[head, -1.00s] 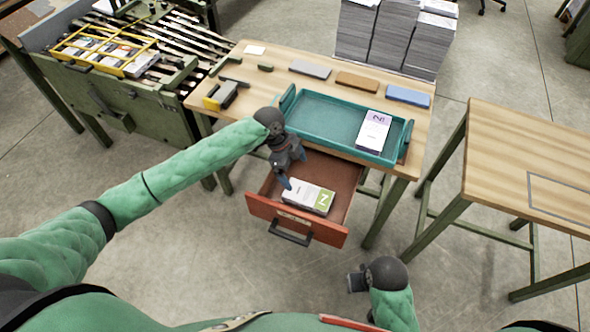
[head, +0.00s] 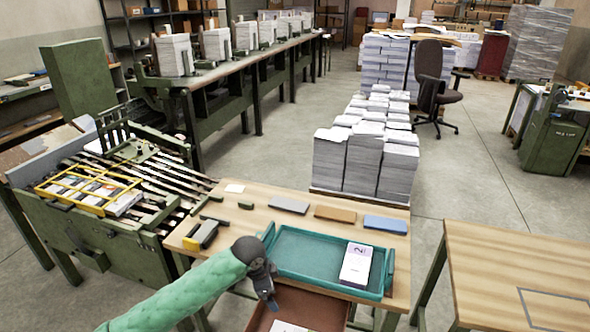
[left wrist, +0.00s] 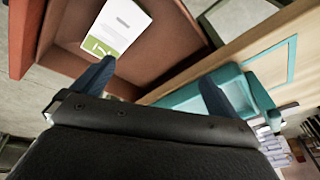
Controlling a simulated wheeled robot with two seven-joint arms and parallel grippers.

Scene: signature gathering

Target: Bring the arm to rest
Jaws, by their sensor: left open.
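My left arm (head: 190,292) reaches in from the lower left in the head view. My left gripper (head: 271,302) is above the open drawer (head: 322,308), beside the front left of the teal tray. It also shows in the left wrist view (left wrist: 152,88), its two blue-grey fingers wide apart with nothing between them. In the wrist view a white booklet stack with a green corner (left wrist: 118,30) lies in the reddish-brown drawer (left wrist: 165,50), beyond the left finger. My right gripper is out of view.
The teal tray (head: 300,257) on the wooden table holds a white and purple booklet stack (head: 356,264). Grey, brown and blue blocks (head: 385,224) lie behind it. A second wooden table (head: 500,262) stands at right, a conveyor machine (head: 110,245) at left, and paper stacks (head: 375,160) behind.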

